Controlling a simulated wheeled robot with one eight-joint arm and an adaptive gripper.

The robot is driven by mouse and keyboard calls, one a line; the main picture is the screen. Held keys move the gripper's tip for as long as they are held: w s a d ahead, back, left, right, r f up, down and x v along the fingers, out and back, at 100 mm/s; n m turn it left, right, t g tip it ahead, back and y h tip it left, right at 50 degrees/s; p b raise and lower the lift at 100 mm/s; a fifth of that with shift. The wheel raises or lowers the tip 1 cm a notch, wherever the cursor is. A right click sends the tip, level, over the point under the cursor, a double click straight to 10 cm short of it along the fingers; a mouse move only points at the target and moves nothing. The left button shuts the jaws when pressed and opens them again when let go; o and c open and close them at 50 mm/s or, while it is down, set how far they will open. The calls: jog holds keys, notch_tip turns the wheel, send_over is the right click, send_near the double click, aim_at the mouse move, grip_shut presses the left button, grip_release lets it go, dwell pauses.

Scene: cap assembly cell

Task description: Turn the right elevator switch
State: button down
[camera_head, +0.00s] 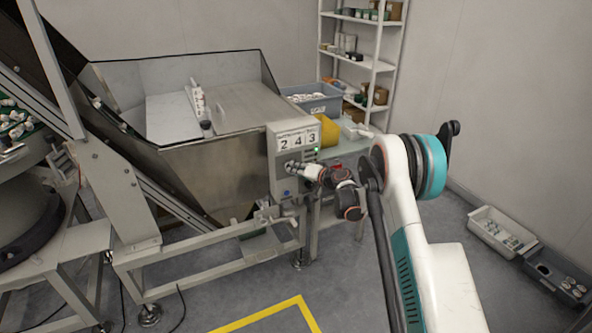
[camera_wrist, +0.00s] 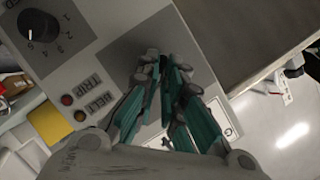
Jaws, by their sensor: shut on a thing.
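The control box (camera_head: 280,183) stands at the front right corner of the metal hopper, with a "2 4 3" display on it. My gripper (camera_head: 296,168) reaches its front face from the right. In the wrist view, the panel (camera_wrist: 92,22) fills the upper left. My gripper (camera_wrist: 167,68) has its teal-padded fingers closed together over a dark square on the panel. The elevator switch between the fingertips is hidden by them. A round black dial knob (camera_wrist: 38,28) with numbers around it sits apart at the upper left.
The TRIP and BELT lamps (camera_wrist: 73,107) lie left of the fingers. The metal hopper (camera_head: 205,170) stands left of the box. A yellow object (camera_head: 329,131) and a blue-grey bin (camera_head: 318,104) are behind it. Crates (camera_head: 492,226) lie on the floor at the right.

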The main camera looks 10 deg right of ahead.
jog(key=shift+w+a+r, duration=0.1)
jog(key=shift+w, duration=0.05)
jog(key=c, duration=1.9)
grip_release()
jog(key=shift+o, duration=0.9)
jog(key=shift+w, duration=0.1)
jog(key=v, duration=1.2)
